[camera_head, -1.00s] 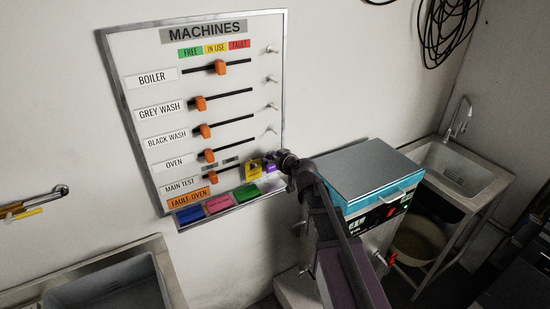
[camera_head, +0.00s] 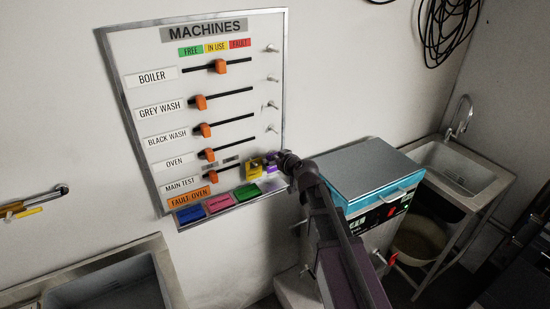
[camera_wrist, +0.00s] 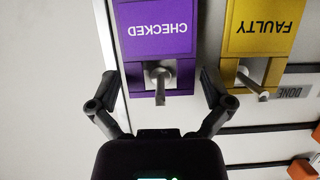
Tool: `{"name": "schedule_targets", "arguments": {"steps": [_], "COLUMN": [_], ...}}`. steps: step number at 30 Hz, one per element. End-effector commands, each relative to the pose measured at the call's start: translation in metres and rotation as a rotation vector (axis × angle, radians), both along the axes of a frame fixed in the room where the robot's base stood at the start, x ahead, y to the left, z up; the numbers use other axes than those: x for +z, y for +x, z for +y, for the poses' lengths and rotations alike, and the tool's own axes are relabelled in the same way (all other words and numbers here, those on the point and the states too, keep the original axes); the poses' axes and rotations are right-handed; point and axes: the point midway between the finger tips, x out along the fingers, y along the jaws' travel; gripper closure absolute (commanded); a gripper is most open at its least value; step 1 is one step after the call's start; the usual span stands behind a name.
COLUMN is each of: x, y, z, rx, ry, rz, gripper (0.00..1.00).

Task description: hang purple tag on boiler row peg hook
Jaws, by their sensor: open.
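The purple tag (camera_wrist: 160,32), marked CHECKED, appears upside down in the wrist view. It hangs on a peg (camera_wrist: 159,90) low on the board, and in the head view the tag (camera_head: 271,169) is partly hidden by my gripper (camera_head: 281,160). My gripper (camera_wrist: 160,86) is open, with one finger on each side of the tag's holed end and the peg. Gaps show between the fingers and the tag. The boiler row peg hook (camera_head: 270,48) is the top peg at the board's right side, in line with the BOILER label (camera_head: 151,76), and is empty.
A yellow FAULTY tag (camera_wrist: 264,30) hangs close beside the purple one. Blue (camera_head: 191,214), pink (camera_head: 220,204) and green (camera_head: 247,194) tags sit along the board's bottom edge. Orange sliders (camera_head: 219,67) stand out from the board. A teal-and-grey oven (camera_head: 365,175) stands right of it, near my arm.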

Motion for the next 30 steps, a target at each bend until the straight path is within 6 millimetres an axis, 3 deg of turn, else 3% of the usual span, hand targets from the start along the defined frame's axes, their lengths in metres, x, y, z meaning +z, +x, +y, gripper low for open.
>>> {"name": "schedule_targets", "arguments": {"steps": [21, 30], "x": [0.038, 0.044], "y": [-0.087, -0.103], "z": [-0.057, -0.069], "rx": [-0.002, -0.002], "ry": [-0.001, -0.001], "rz": [0.000, 0.000], "gripper": [0.00, 0.00]}}
